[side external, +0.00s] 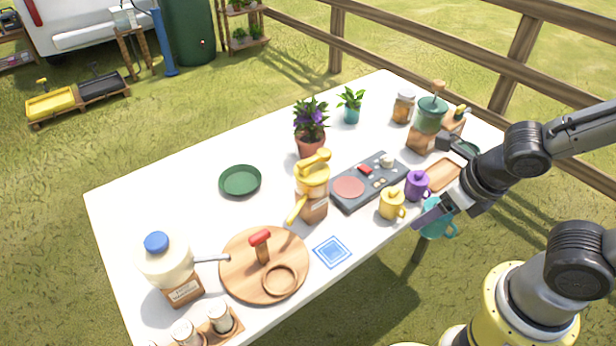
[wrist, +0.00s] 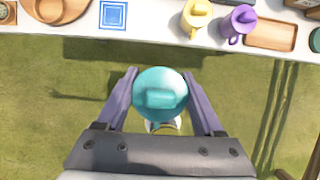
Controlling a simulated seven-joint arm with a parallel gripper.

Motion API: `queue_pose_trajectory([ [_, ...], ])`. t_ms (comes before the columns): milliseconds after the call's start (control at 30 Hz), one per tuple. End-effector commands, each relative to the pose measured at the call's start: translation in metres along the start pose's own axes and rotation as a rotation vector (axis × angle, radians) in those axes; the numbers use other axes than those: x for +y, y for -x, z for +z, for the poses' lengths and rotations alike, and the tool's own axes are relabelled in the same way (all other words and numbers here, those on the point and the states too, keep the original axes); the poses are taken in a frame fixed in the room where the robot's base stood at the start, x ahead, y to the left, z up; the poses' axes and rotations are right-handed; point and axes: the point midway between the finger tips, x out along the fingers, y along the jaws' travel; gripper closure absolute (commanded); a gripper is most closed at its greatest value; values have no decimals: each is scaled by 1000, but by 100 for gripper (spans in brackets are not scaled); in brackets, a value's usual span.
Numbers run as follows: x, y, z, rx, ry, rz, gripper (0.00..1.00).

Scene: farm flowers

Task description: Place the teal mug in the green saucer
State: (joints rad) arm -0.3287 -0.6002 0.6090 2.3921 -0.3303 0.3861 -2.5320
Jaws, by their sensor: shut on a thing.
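The teal mug (side external: 437,226) is in my gripper at the table's front right edge. In the wrist view the mug (wrist: 160,95), with a teal lid, sits between the two purple-grey fingers of my gripper (wrist: 162,98). My gripper (side external: 436,207) is shut on it, and the mug hangs just beyond the table edge, over the grass. The green saucer (side external: 240,181) lies empty on the left middle of the white table, far from my gripper. The saucer is not clearly seen in the wrist view.
A yellow mug (side external: 391,204) and a purple mug (side external: 417,185) stand near my gripper. A dark grey board (side external: 368,182), a yellow-topped grinder (side external: 313,187) and a potted purple flower (side external: 310,130) stand between gripper and saucer. The white table (side external: 195,205) is clear around the saucer.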

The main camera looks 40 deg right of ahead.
Motion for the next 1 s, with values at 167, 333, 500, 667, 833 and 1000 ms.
queue_pose_trajectory([
  [167, -1, 4, 6, -5, -2, 2, 100],
  [333, 4, 15, 32, -5, -4, 1, 100],
  [500, 15, 31, 80, -5, -8, -2, 100],
  [667, 32, 44, 138, -3, -12, -4, 100],
  [833, 51, 50, 196, -2, -15, -5, 100],
  [1000, 70, 47, 248, -1, -15, -5, 100],
])
